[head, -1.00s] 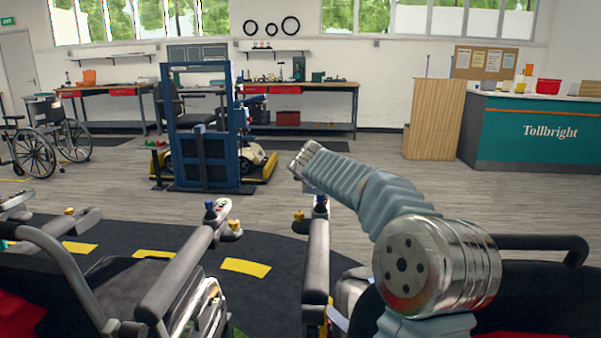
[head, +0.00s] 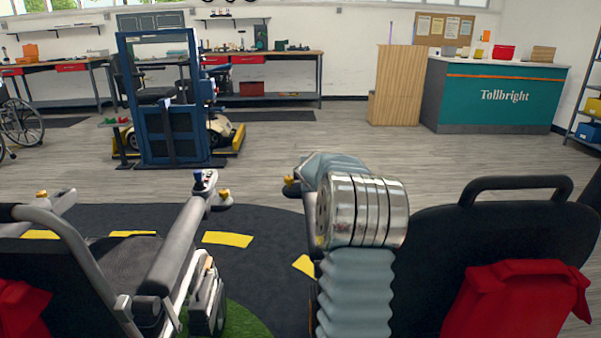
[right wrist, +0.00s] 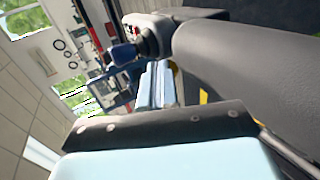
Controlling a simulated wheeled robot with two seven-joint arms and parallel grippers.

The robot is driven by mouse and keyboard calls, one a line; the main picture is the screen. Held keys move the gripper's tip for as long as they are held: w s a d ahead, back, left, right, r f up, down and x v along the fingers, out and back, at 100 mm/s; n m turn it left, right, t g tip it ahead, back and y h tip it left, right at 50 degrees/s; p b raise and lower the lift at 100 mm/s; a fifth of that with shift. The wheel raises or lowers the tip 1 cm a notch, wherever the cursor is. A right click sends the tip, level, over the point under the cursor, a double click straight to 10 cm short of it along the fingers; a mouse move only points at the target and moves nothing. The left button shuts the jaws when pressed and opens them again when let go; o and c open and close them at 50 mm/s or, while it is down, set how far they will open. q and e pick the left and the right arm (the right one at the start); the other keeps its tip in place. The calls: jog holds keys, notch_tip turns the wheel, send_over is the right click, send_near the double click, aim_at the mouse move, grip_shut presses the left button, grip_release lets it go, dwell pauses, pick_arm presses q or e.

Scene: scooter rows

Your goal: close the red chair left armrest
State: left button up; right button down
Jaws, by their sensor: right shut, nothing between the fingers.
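The wheelchair on the right has a black backrest (head: 470,235) with a red bag (head: 515,295). Its left armrest is mostly hidden behind my right arm in the head view; only an orange knob (head: 291,187) at its front end shows. In the right wrist view a dark padded armrest (right wrist: 255,65) fills the upper right, with a blue-knobbed joystick (right wrist: 130,52) at its end. My right gripper (right wrist: 158,85) is shut and empty, close beside the armrest; I cannot tell whether they touch. The head view hides this gripper behind my arm. My left gripper is not in view.
A second wheelchair (head: 165,255) with a red bag (head: 22,308) stands to the left. A dark mat with yellow stripes (head: 228,239) lies between the chairs. A blue lift frame (head: 170,135) and a teal counter (head: 500,100) stand beyond open wooden floor.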

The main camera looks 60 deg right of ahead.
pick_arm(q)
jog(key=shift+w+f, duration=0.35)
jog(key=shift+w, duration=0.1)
pick_arm(e)
jog(key=shift+f, duration=0.35)
